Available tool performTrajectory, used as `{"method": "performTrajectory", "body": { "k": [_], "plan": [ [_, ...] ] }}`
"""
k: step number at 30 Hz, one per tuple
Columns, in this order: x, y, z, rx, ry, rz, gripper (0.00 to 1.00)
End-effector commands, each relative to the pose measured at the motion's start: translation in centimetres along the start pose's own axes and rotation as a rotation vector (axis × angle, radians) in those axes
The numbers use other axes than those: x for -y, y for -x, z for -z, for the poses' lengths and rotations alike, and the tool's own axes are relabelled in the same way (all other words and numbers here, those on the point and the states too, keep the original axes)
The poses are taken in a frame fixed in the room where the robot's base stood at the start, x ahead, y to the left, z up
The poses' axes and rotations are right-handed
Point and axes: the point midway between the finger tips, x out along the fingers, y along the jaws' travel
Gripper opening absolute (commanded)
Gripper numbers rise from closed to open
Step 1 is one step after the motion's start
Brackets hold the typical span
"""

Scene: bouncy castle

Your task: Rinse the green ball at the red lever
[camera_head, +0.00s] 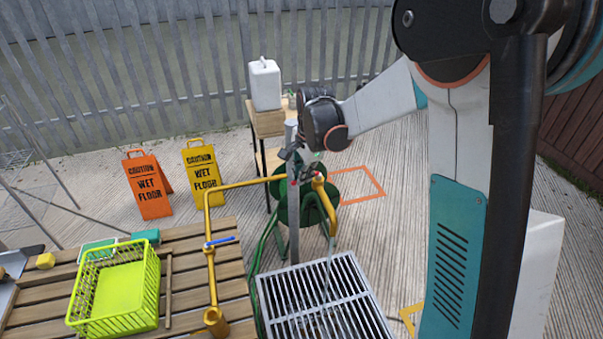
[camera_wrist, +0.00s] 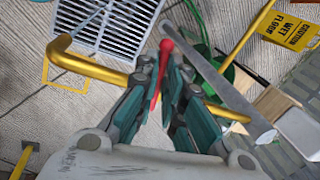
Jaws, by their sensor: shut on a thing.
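My gripper (camera_head: 303,168) is at the top of the yellow standpipe beside the metal post. In the wrist view its fingers (camera_wrist: 162,72) are closed around the red lever (camera_wrist: 155,82), which is a slim handle with a rounded end. Only a little of the red lever (camera_head: 319,175) shows in the head view. The yellow spout (camera_head: 329,208) bends down over the metal grate (camera_head: 282,305). A thin pale streak, seemingly running water (camera_head: 328,268), hangs below the spout. I cannot make out a green ball in either view.
A slatted wooden table (camera_head: 230,290) holds a lime basket (camera_head: 145,312) and a yellow pipe with a blue lever (camera_head: 220,242). Orange (camera_head: 148,190) and yellow (camera_head: 202,178) caution signs stand behind. A white jug (camera_head: 264,85) stands on a small table. A green hose (camera_head: 257,262) runs beside the grate.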

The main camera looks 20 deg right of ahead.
Motion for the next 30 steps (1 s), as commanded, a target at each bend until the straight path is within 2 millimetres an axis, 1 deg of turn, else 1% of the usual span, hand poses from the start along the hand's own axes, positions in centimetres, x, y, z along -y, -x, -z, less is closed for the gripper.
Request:
{"method": "performTrajectory", "body": {
  "k": [4, 12, 13, 15, 25, 28, 30],
  "plan": [
    [-0.2, 0.0, 0.1, 0.008, 0.041, 0.0, 0.0],
    [-0.2, 0.1, 0.1, 0.008, 0.043, 0.0, 0.0],
    [-0.2, 0.1, 0.0, 0.008, 0.043, 0.0, 0.16],
    [-0.2, 0.1, 0.0, 0.008, 0.043, 0.0, 0.3],
    [-0.2, 0.1, 0.0, 0.008, 0.042, 0.0, 0.3],
    [-0.3, 0.7, 0.0, 0.008, 0.042, 0.0, 0.3],
    [-0.3, 1.5, 0.0, 0.008, 0.042, 0.0, 0.3]
  ]
}}
